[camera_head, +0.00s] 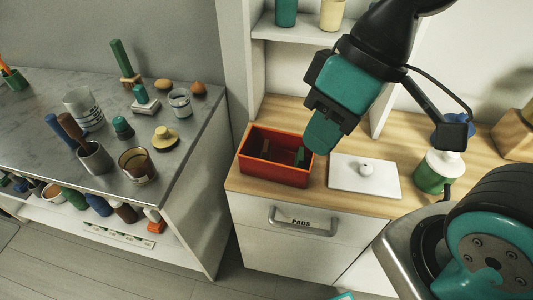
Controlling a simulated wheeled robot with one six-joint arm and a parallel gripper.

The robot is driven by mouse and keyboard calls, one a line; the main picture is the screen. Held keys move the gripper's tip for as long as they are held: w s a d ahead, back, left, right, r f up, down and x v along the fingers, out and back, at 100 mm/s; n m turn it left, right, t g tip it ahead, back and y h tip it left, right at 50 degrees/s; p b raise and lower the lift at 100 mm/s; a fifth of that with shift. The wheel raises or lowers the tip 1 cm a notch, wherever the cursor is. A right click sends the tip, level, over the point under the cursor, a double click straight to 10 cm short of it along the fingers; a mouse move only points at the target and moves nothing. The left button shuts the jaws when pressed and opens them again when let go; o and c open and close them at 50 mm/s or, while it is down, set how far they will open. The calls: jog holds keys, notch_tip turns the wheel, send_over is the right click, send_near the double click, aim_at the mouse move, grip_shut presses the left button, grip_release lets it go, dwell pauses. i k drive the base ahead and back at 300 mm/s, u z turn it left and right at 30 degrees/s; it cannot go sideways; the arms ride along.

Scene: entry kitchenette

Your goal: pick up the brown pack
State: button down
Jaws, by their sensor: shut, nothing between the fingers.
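An orange-red open box (272,175) stands on the wooden counter, with a dark inside. A small brownish shape (265,147) and a green one (300,154) show inside it. I cannot tell whether the brownish shape is the brown pack, and no other clear brown pack is in view. My gripper (321,138) is teal and black and points down near the box's right rear corner. Its fingers are together and empty, and they hide part of the counter behind. I cannot tell its exact height over the counter.
A white lid (364,177) with a knob lies right of the box. A green jar with a white top (438,171) stands farther right. A closed drawer (300,223) labelled "PADS" is below. The grey counter (45,130) at left holds cups, tools and small items.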

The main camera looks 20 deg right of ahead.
aim_at(265, 154)
jog(key=k, duration=1.15)
jog(key=u, duration=0.85)
jog(key=i, duration=1.35)
jog(key=z, duration=0.7)
